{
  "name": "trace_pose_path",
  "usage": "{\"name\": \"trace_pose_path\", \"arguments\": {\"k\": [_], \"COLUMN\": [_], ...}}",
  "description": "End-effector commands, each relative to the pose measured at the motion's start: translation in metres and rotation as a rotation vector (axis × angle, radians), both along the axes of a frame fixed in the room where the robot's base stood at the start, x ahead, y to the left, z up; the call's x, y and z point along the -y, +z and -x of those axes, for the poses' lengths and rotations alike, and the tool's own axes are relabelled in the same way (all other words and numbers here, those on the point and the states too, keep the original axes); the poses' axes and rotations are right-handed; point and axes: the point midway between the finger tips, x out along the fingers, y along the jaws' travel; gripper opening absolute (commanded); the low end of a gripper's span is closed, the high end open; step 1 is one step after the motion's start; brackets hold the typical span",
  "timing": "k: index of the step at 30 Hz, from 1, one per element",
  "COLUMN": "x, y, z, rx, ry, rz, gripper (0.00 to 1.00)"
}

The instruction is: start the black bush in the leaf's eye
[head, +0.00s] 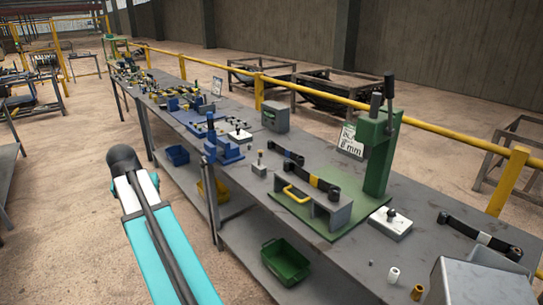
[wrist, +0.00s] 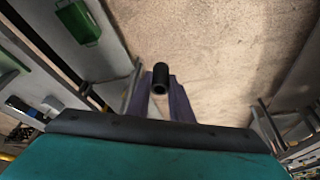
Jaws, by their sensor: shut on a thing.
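A black bush (wrist: 161,78), a short hollow tube, stands between the fingers of my gripper (wrist: 162,100) in the wrist view. My gripper is shut on it, over open floor. My gripper does not show in the head view. A dark leaf with a yellow band (head: 313,179) rests on grey supports on a green base plate (head: 336,225), beside a green lever press (head: 379,150). Its near eye is at the right end, and I cannot tell whether anything is in it. Another dark leaf with a pale band (head: 480,236) lies at the bench's right end.
The long grey bench (head: 340,270) carries a white bush (head: 393,275), a copper-coloured bush (head: 417,292), a blue press (head: 222,145) and a grey box (head: 275,115). A green bin (head: 285,262) sits on the lower shelf. A yellow rail runs behind.

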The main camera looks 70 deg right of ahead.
Motion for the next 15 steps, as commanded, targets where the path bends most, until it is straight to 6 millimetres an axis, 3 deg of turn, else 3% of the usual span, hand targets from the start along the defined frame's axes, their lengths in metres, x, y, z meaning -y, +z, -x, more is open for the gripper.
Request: {"name": "trace_pose_path", "arguments": {"k": [3, 15], "x": [0.039, 0.149], "y": [0.010, 0.031], "z": [0.023, 0.111], "rx": [-0.002, -0.001], "ry": [-0.106, -0.447], "rz": [0.000, 0.000], "gripper": [0.03, 0.03]}}
